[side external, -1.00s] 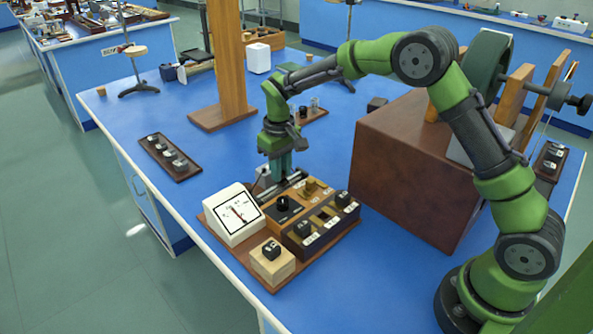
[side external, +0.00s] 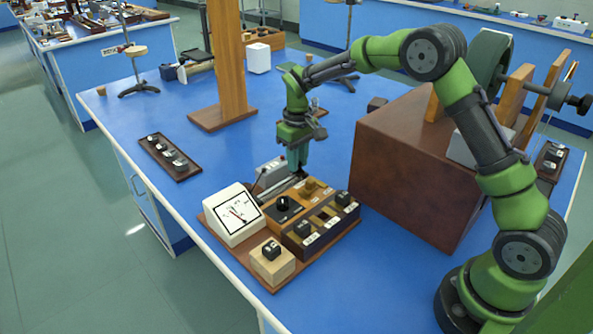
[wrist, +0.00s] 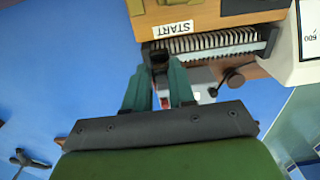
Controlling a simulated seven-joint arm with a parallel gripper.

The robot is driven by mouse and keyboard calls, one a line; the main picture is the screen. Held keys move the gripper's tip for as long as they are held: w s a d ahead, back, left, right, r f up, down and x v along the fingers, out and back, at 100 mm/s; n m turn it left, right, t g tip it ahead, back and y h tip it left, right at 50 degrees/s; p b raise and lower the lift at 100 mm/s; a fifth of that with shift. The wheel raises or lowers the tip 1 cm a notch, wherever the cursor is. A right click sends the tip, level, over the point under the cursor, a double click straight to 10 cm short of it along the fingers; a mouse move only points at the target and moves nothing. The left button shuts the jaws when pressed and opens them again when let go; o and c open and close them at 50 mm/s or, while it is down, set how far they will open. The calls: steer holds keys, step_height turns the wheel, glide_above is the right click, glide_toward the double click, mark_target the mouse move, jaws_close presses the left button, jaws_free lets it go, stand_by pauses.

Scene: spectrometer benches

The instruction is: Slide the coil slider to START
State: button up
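The coil unit lies at the back edge of the instrument board, a ribbed coil with a rail (side external: 281,188), partly hidden by my gripper in the side view. In the wrist view the ribbed coil (wrist: 215,42) runs right from the slider, with the white START label (wrist: 173,28) just above its left end. The coil slider (wrist: 159,57) is a small dark block at that left end, level with the label. My gripper (wrist: 160,64) has its two teal fingers on either side of the slider, appearing closed on it. It also shows in the side view (side external: 298,171), pointing down.
A white meter (side external: 234,214) stands left of the coil. A black dial (side external: 283,203) and several switches sit in front. A grey box (side external: 271,171) stands behind the rail. A large brown block (side external: 410,170) is to the right.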

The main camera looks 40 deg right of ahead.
mark_target(300, 161)
steer(key=o, duration=0.4)
steer(key=shift+d, duration=0.35)
steer(key=shift+a, duration=0.1)
step_height(300, 161, up, 17)
steer(key=s+a+m+t+y, duration=0.1)
steer(key=s+a+m+t, duration=0.1)
steer(key=s, duration=1.1)
steer(key=s+a+m+t+y, duration=0.1)
steer(key=s+t, duration=0.4)
steer(key=s, duration=0.9)
steer(key=shift+a+r+m, duration=0.2)
steer(key=shift+a+m, duration=0.3)
steer(key=shift+a, duration=0.45)
